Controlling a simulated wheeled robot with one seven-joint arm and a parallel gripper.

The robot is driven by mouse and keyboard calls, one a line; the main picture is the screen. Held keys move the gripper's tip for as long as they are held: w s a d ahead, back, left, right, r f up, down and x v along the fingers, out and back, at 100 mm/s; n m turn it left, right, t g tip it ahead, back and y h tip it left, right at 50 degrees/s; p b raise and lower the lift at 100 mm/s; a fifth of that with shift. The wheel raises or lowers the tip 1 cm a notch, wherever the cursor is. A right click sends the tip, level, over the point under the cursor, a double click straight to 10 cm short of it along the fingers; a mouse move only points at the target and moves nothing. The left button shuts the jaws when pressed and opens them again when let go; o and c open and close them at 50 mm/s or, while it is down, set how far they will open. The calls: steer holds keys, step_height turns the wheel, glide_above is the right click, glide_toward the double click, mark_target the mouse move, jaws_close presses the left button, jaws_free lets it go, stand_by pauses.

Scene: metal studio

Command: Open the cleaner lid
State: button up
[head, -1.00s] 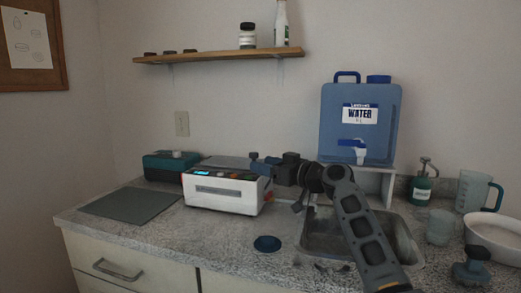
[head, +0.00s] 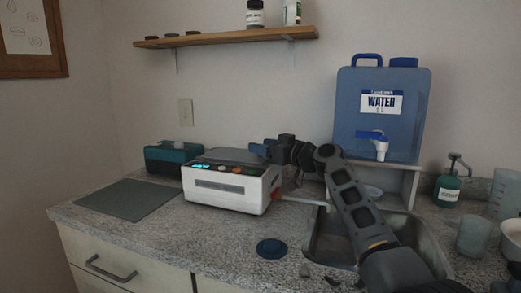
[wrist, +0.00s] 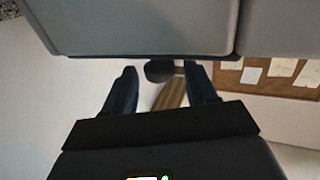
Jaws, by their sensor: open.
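The cleaner (head: 225,191) is a white box with a front panel of buttons and a lit display, standing on the counter left of the sink. Its grey lid (head: 228,156) looks closed on top. My gripper (head: 258,150) is at the lid's right rear, and the arm partly hides it there. A large grey panel, apparently the lid (wrist: 140,28), fills the top of that view just beyond the fingertips. I cannot tell whether they touch.
A sink (head: 325,240) and a blue water tank (head: 380,115) on a stand are to the right. A dark blue disc (head: 271,248) lies in front of the cleaner. A teal box (head: 172,156) and a grey mat (head: 128,199) are left. A wooden shelf (head: 225,38) hangs above.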

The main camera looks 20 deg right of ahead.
steer(key=shift+x, duration=0.85)
jaws_close()
